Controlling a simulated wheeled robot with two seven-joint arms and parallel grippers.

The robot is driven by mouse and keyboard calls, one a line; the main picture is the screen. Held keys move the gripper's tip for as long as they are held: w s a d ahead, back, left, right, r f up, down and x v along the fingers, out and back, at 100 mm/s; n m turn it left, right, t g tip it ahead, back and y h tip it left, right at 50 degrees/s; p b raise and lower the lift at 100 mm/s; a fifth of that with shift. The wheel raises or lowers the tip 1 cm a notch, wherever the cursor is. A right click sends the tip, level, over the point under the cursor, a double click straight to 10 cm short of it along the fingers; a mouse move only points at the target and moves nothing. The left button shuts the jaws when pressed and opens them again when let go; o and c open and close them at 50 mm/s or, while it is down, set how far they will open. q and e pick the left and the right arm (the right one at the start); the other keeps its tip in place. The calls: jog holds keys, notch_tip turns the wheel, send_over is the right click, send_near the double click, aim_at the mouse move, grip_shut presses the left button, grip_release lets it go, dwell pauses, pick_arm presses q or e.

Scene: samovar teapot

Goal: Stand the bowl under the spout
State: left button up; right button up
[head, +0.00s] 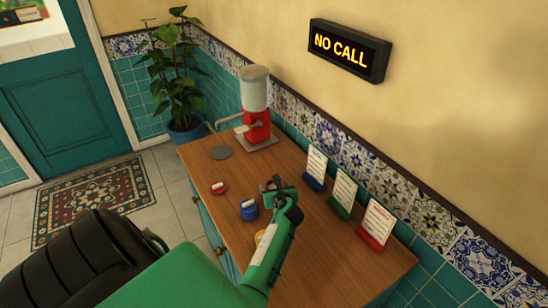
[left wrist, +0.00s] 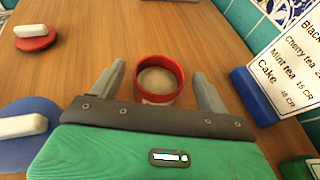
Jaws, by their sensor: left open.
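A small bowl (left wrist: 158,72) with a red rim and a pale inside stands upright on the wooden counter (head: 330,255). My left gripper (head: 272,188) is open. In the left wrist view its two grey fingers lie on either side of the bowl, apart from it. In the head view the gripper hides the bowl. The red dispenser (head: 257,126) with a clear top stands at the far end of the counter, its spout (head: 228,119) pointing left. A dark grey disc (head: 220,152) lies on the counter near the spout. My right gripper is not in view.
A red disc (head: 219,187) and a blue one (head: 249,210), each with a white bar, lie left of the gripper. Blue, green and red card holders stand along the wall. The counter between gripper and dispenser is clear.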

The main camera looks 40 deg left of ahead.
pick_arm(q)
jog(key=shift+w+a+f, duration=0.25)
jog(key=shift+a, duration=0.25)
jog(key=c, duration=1.3)
jog(key=shift+r, duration=0.1)
